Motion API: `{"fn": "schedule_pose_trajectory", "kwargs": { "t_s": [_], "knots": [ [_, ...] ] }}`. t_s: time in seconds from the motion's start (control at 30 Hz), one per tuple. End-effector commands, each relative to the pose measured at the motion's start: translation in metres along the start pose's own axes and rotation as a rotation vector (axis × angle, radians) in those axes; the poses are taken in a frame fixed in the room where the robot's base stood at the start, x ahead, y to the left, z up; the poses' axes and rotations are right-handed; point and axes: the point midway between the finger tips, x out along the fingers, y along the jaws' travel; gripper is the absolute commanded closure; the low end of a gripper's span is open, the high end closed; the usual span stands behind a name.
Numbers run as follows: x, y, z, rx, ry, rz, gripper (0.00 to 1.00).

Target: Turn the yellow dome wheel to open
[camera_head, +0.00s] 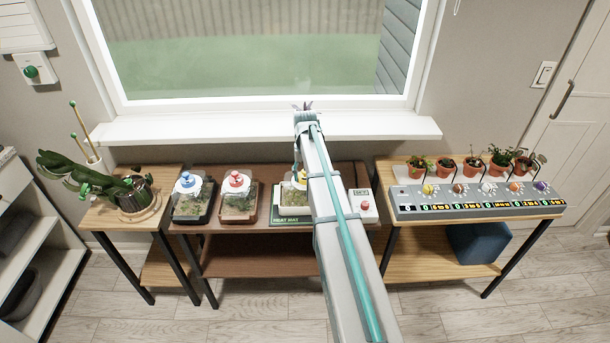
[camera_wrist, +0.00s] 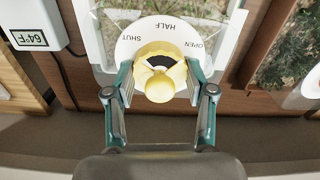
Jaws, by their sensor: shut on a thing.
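The yellow dome wheel (camera_wrist: 160,54) sits on a white dial plate (camera_wrist: 197,30) marked SHUT, HALF and OPEN in the wrist view. My gripper (camera_wrist: 159,79) has one finger on each side of the wheel and is shut on it. The wheel's round knob points toward my palm, and a dark wedge shows beside it. I cannot tell which mark the wheel points to. In the head view the wheel's terrarium (camera_head: 289,202) stands on the heat mat (camera_head: 290,218), and my arm hides part of it and my fingertips.
Terrariums with a blue wheel (camera_head: 187,181) and a red wheel (camera_head: 236,181) stand to the left. A thermometer box reading 64°F (camera_wrist: 36,27) is close by in the wrist view. A red-button box (camera_head: 364,204) stands right of my arm. The windowsill (camera_head: 220,127) runs behind.

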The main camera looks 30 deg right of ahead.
Motion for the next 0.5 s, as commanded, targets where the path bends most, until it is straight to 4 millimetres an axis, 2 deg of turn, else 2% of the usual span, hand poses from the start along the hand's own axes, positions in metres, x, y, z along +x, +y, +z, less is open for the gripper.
{"fn": "schedule_pose_trajectory", "kwargs": {
  "t_s": [0.5],
  "knots": [
    [-0.0002,0.0001,0.0000,0.096,0.000,0.000,0.80]
  ]
}}
